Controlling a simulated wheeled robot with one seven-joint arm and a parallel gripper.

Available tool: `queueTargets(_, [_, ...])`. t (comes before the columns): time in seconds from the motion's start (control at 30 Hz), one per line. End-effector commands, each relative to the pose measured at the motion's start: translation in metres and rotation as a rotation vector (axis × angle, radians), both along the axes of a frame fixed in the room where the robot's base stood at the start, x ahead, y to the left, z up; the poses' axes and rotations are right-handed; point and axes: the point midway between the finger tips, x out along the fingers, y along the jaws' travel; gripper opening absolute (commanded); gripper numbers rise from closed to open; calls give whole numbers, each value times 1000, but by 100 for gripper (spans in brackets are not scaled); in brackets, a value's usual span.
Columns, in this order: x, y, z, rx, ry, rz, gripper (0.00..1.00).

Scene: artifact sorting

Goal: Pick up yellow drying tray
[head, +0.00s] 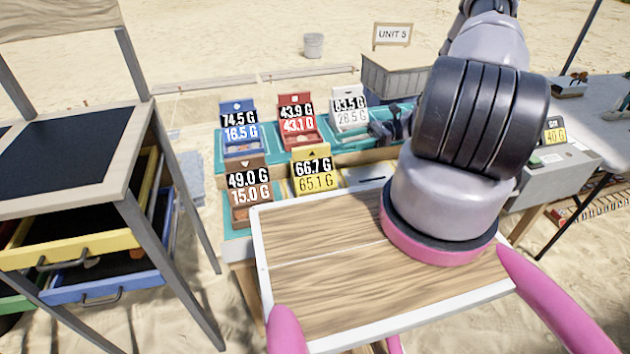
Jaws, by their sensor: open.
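The yellow drying tray (95,249) is in the wooden rack at the left of the head view. Its yellow front with a dark handle faces me, and its dark inside shows partly under the rack top. My gripper (395,330) is at the bottom, right of centre, well to the right of the tray and apart from it. Its pink fingers are spread and partly cut off by the lower edge. A wood-grain panel with a white rim (262,262) lies below my arm's pink ring; I cannot tell whether it belongs to my gripper.
A blue tray (122,289) sits below the yellow one, and a green tray (12,303) shows at the left edge. The rack's grey legs (170,262) stand between the trays and my gripper. A table with labelled boxes (296,122) stands behind. Sand surrounds them.

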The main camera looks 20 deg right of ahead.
Motion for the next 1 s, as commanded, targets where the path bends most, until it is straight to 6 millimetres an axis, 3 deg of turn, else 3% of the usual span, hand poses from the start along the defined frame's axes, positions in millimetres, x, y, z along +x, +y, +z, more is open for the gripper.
queueTargets(0.17, [-2,5,-14,52,27,-40,55])
queueTargets(0.4, [-3,42,-14,56,29,-38,55])
queueTargets(0.67, [-3,64,-14,53,28,-39,55])
queueTargets(1.0, [-5,108,-13,52,28,-39,55])
